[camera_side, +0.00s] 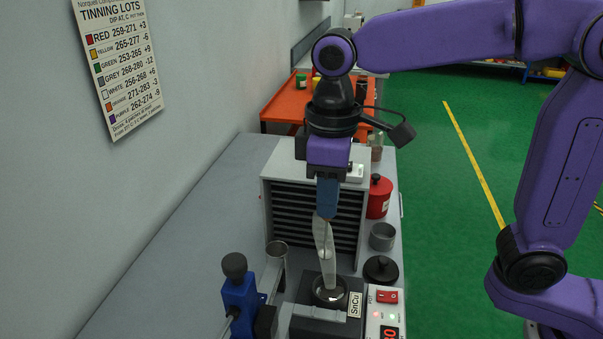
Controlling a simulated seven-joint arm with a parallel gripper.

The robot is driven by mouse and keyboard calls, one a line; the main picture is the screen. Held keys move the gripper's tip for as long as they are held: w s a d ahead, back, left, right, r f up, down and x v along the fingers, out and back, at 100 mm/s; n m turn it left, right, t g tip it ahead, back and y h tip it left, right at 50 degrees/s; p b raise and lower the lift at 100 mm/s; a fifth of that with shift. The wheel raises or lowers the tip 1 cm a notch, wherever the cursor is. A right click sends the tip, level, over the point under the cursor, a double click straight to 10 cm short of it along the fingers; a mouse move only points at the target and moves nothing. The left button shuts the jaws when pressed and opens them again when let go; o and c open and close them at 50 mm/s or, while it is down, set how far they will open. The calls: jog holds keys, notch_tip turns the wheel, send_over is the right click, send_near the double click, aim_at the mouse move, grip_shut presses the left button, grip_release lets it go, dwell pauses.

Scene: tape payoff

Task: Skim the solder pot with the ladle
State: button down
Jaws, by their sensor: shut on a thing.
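My gripper (326,176) points straight down in the middle of the side view. It is shut on the blue grip of the ladle (326,200). The ladle's pale, flat shaft hangs below the grip, almost upright. Its lower end reaches the round mouth of the solder pot (318,309), a dark block labelled SnCu. The bowl of the ladle is not clear to see, and I cannot tell whether it touches the solder.
A slatted grey unit (283,185) stands behind. A red can (379,197), grey cup (383,236), black lid (381,269) and control box (384,312) line the right.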

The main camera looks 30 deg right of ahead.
notch_tip(320, 180, down, 9)
jog(key=s, duration=0.1)
jog(key=shift+s+d, duration=0.2)
jog(key=shift+d, duration=0.05)
dwell(0.9)
dwell(0.3)
jog(key=shift+w+a, duration=0.2)
jog(key=shift+w, duration=0.2)
jog(key=shift+s, duration=0.1)
